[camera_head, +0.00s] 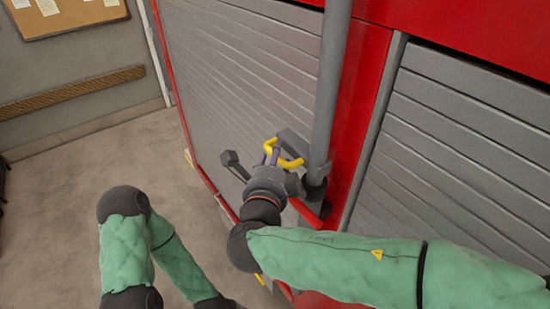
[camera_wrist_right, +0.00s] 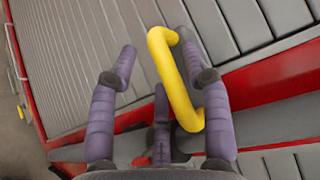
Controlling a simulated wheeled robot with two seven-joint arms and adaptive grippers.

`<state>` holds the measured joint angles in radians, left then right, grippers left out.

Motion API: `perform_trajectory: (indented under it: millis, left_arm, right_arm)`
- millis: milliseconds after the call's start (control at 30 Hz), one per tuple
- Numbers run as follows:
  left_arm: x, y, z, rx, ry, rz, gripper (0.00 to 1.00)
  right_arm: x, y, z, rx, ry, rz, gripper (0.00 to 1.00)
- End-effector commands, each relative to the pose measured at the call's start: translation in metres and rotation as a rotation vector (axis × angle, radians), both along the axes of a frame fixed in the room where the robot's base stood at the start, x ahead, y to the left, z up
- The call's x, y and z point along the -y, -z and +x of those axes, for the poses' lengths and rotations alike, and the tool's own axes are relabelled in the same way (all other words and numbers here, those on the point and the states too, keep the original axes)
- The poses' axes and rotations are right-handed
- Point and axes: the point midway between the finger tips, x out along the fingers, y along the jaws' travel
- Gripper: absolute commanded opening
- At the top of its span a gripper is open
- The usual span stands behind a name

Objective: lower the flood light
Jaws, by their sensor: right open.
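A grey upright pole (camera_head: 326,90) runs along the red corner post of the vehicle. I take it to be the flood light's mast; the lamp head is not in view. A bent yellow handle (camera_head: 289,160) sticks out beside the pole's lower end. My right gripper (camera_head: 272,152) is at this handle with its fingers apart. In the right wrist view, the yellow handle (camera_wrist_right: 176,80) lies between the spread purple fingers, close to the right one. I cannot tell whether they touch. My left arm is at lower left; its gripper is not in view.
Grey slatted shutters (camera_head: 240,70) and red frame parts of the vehicle stand close around the right gripper. The floor (camera_head: 70,200) at left is clear. A notice board (camera_head: 65,15) hangs on the wall behind.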

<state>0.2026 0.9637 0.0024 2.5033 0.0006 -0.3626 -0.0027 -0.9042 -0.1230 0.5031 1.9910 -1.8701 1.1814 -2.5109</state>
Motion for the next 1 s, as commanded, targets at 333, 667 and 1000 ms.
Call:
perform_trajectory:
  millis: [333, 667, 1000]
  left_arm:
    - [0.000, 0.000, 0.000, 0.000, 0.000, 0.000, 0.40]
    - [0.000, 0.000, 0.000, 0.000, 0.000, 0.000, 0.40]
    - [0.000, 0.000, 0.000, 0.000, 0.000, 0.000, 0.40]
  right_arm:
    - [-0.008, -0.008, -0.043, 0.004, -0.006, 0.001, 0.49]
    - [-0.016, -0.014, -0.098, 0.001, -0.004, 0.000, 0.49]
    - [-0.017, -0.016, -0.116, -0.002, 0.000, -0.001, 0.49]
